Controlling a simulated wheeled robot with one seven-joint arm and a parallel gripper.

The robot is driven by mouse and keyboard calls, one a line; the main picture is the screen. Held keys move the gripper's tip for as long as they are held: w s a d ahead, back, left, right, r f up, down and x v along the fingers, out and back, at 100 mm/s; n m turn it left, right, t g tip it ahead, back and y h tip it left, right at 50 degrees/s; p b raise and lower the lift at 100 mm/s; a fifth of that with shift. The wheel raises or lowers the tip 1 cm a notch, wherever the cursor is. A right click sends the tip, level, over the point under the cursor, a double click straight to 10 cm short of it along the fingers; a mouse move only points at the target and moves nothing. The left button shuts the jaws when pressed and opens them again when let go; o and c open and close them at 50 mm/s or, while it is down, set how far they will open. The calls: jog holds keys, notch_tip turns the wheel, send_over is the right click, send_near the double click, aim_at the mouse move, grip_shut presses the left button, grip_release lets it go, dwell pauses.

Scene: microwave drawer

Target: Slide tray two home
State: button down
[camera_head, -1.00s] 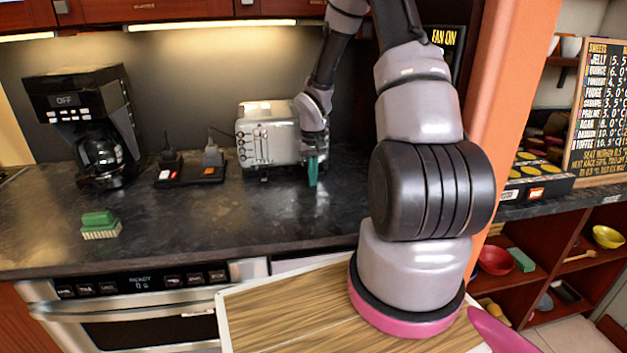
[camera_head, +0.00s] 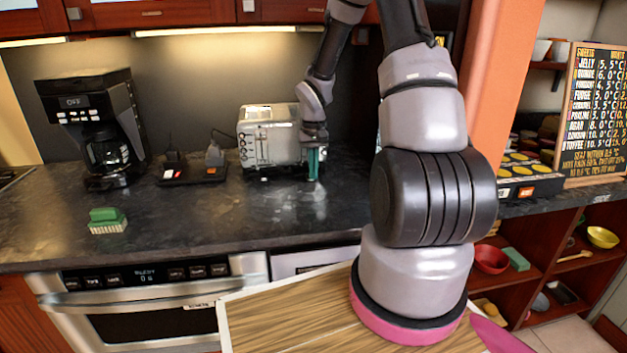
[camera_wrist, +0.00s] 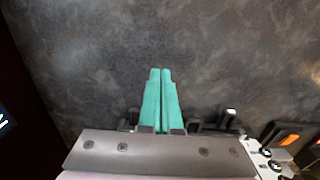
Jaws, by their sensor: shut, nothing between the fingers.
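A silver toaster (camera_head: 268,140) with knobs on its near face stands at the back of the dark counter. Its corner, with a knob and an orange glow, also shows in the wrist view (camera_wrist: 268,155). My gripper (camera_head: 313,179) points down beside the toaster's right end, its teal fingers just above or at the counter. In the wrist view the fingers (camera_wrist: 161,72) are pressed together and empty over bare counter. Small dark tabs (camera_wrist: 225,120) show just behind the fingers, partly hidden by my gripper. I cannot identify tray two for certain.
A coffee maker (camera_head: 97,130) and a black switch box (camera_head: 193,174) stand left of the toaster. A green brush (camera_head: 107,220) lies at the front left. An oven (camera_head: 145,308) is below. The counter (camera_head: 230,225) before the toaster is clear.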

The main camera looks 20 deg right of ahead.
jog(key=shift+r, duration=2.8)
